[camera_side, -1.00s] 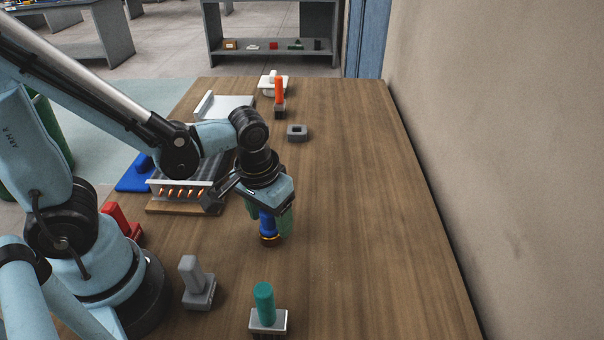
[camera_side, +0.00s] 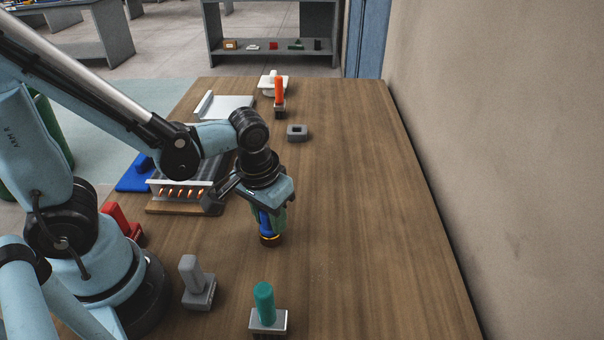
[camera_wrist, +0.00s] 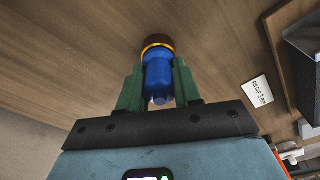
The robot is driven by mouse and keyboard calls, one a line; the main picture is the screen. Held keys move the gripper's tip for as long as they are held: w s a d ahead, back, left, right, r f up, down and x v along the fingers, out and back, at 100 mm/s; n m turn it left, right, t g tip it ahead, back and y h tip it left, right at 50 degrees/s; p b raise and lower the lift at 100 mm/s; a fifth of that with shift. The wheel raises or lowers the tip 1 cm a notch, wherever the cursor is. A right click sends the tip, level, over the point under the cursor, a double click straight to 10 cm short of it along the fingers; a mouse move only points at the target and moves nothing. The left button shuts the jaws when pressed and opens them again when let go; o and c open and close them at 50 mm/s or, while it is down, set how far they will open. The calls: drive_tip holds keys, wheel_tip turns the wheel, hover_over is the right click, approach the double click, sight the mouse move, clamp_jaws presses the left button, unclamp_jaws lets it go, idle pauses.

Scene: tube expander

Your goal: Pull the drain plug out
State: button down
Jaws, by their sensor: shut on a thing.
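A blue cylindrical piece (camera_wrist: 157,75) with a yellow ring and a dark brown end (camera_wrist: 158,40) is between the green fingers of my gripper (camera_wrist: 158,68). In the side view my gripper (camera_side: 272,214) points down and is shut on the blue piece (camera_side: 264,224), which stands upright with its brown end (camera_side: 270,240) at or just above the wooden table. I cannot tell whether that end touches the table or whether this piece is the drain plug. The fingers partly hide the blue piece in the side view.
A teal-handled block (camera_side: 265,305) and a grey-handled block (camera_side: 193,280) stand in front. A red item (camera_side: 118,220) is at left. A finned unit with copper tube ends (camera_side: 182,191) lies behind my gripper. A grey square ring (camera_side: 297,132) is farther back. The table's right side is clear.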

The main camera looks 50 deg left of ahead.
drive_tip(key=shift+r, duration=0.65)
idle(0.4)
drive_tip(key=shift+r, duration=3.8)
